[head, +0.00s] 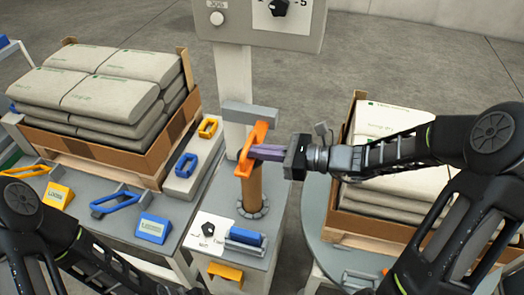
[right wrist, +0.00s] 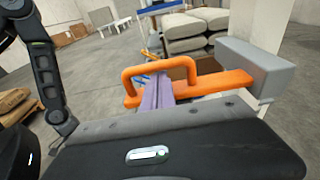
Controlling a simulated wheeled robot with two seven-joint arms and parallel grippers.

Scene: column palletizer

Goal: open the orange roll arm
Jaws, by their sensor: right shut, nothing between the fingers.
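The orange roll arm (head: 249,157) sits on top of a brown roll (head: 252,188), below a grey bar on the white column. In the right wrist view the orange arm (right wrist: 215,84) shows a looped handle and a flat bar ending at a grey block (right wrist: 257,66). My right gripper (head: 256,152) comes in from the right with its purple fingers shut and empty. The fingertips are at the orange handle and overlap it in the picture; I cannot tell if they touch it. My left arm is at the lower left, and its gripper is out of view.
A carton of stacked sacks (head: 105,140) stands at the left, another (head: 370,241) at the right behind my right arm. A panel with a black knob (head: 209,229) and a blue handle (head: 246,237) is in front of the roll. Blue and yellow handles lie left of it.

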